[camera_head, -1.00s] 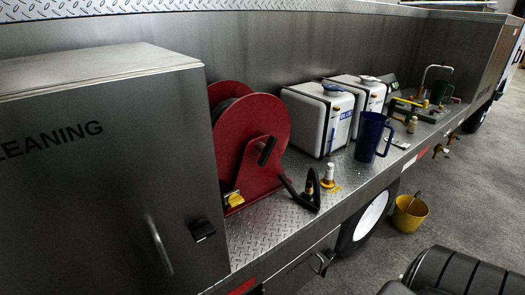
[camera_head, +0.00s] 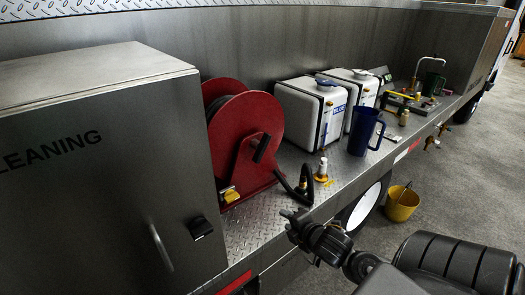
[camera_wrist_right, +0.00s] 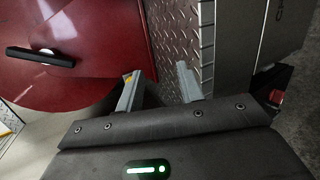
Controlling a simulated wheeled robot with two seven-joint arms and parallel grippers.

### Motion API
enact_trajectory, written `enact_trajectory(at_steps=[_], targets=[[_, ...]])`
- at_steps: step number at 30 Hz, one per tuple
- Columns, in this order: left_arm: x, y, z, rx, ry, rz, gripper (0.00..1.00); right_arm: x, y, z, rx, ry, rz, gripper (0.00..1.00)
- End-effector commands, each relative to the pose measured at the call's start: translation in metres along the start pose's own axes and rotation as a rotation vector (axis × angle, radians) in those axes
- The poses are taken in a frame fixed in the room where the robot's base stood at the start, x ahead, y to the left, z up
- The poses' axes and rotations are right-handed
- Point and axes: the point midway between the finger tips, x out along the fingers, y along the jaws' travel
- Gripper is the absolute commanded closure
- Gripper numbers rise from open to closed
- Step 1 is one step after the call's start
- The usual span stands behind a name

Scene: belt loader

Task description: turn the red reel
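The red reel (camera_head: 243,130) stands on the metal deck beside the cleaning cabinet, with a black crank handle (camera_head: 262,148) on its near face. In the right wrist view the reel's red side (camera_wrist_right: 105,50) fills the upper left, with the black handle (camera_wrist_right: 40,57) at far left. My right gripper (camera_head: 287,218) is in front of the deck edge, low and right of the reel, apart from it. In the right wrist view its two fingers (camera_wrist_right: 156,80) are spread with nothing between them. My left gripper is not in view.
The grey cabinet (camera_head: 100,170) stands left of the reel. A black hose (camera_head: 303,184) and brass fitting (camera_head: 321,172) lie right of it. White tanks (camera_head: 311,113), a blue jug (camera_head: 364,131) and a yellow bucket (camera_head: 401,205) are farther right. The deck before the reel (camera_head: 248,226) is bare.

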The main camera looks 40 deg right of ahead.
Motion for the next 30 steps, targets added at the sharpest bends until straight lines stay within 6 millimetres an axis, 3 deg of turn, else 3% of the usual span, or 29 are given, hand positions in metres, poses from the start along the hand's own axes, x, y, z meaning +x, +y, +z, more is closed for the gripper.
enact_trajectory(at_steps=[6, 12, 15, 23, 30], targets=[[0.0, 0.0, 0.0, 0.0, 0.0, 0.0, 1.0, 0.01, 0.086, 0.034, -0.471, -0.036, 0.267, 0.63], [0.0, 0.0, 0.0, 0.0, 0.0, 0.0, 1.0, 0.005, 0.15, 0.049, -0.822, -0.111, 0.463, 0.63], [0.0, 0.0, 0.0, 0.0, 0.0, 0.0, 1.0, 0.002, 0.163, 0.051, -0.895, -0.132, 0.504, 0.63], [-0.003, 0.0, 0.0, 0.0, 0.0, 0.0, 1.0, 0.006, 0.17, 0.051, -0.909, -0.139, 0.513, 0.63], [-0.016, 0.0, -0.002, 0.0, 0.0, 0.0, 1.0, 0.032, 0.188, 0.049, -0.906, -0.142, 0.512, 0.63]])
